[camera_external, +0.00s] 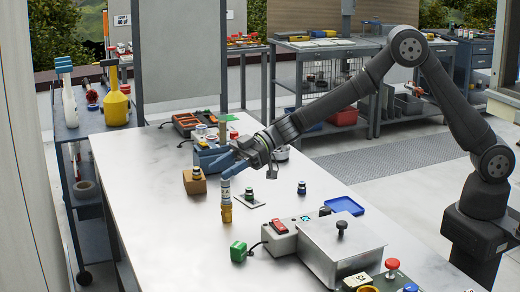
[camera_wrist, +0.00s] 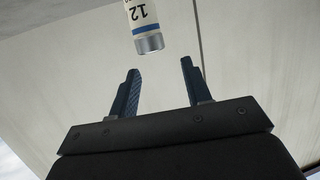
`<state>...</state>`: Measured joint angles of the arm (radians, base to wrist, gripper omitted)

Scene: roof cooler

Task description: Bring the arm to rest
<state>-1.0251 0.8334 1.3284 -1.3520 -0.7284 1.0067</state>
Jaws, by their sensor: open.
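My gripper (camera_external: 220,168) is above the left part of the white workbench (camera_external: 165,215), its blue fingers pointing left and down. In the wrist view its two fingers (camera_wrist: 158,78) are spread apart with nothing between them. A cylinder (camera_wrist: 143,25) with a cream label, the number 12, a blue band and a silver end lies just beyond the fingertips, partly cut off by the top edge. In the external view a pale and blue cylinder (camera_external: 226,191) stands upright on an amber base (camera_external: 227,213), close below the fingertips. Whether they touch there, I cannot tell.
A brown block (camera_external: 194,182) stands left of the cylinder. The front left of the bench is clear.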

